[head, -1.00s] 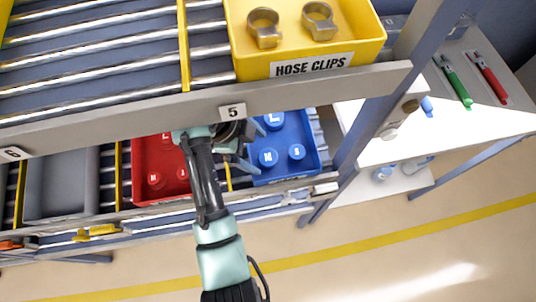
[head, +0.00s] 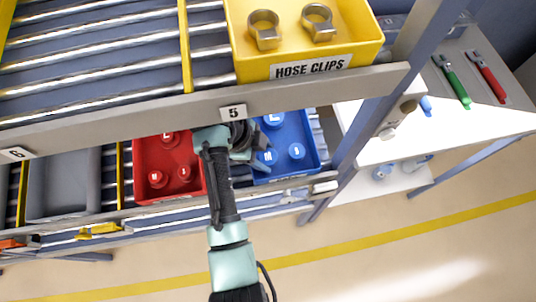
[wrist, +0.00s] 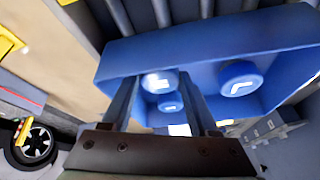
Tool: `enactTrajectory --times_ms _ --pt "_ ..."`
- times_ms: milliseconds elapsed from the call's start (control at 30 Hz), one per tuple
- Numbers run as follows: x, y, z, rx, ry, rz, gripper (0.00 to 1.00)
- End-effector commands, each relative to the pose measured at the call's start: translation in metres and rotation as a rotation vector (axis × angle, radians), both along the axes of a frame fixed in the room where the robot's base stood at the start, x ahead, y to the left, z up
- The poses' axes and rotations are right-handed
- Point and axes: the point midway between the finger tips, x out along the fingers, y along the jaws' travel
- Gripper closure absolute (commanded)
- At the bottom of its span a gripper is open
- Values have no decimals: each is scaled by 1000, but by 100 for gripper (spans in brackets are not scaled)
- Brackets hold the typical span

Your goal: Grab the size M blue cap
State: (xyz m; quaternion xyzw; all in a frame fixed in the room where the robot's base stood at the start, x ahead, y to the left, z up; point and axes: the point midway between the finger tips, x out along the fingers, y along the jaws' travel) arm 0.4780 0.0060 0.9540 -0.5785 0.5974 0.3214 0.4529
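The blue M cap (head: 267,157) sits in the blue bin (head: 318,160) on the lower shelf, partly behind my gripper in the head view. The small S cap (head: 297,151) is to its right and the large L cap (head: 273,120) behind it. My gripper (head: 257,150) reaches over the bin's left side. In the wrist view my gripper (wrist: 158,76) is open, its two fingers apart, with the M cap (wrist: 158,83) showing between them. The S cap (wrist: 170,103) also shows between the fingers; the L cap (wrist: 240,78) is right of them. Contact with any cap cannot be told.
A red bin (head: 180,199) with red caps stands left of the blue bin. Above hangs the upper shelf's rail (head: 300,97) with a yellow hose clips bin (head: 365,48). A shelf post (head: 372,125) stands to the right. A grey bin (head: 62,190) is further left.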

Motion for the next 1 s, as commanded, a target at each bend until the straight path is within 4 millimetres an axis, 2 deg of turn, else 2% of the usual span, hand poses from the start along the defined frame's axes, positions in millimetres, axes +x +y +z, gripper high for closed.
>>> enactTrajectory --times_ms 33,200,267,567,767,1000 --pt "0 0 0 0 0 0 55" --pt "0 0 0 0 0 0 86" --pt "0 0 0 0 0 0 94" --pt "1 0 2 0 -2 0 94" --pt "0 0 16 1 -8 0 94" --pt "-5 -1 10 20 -143 1 94"
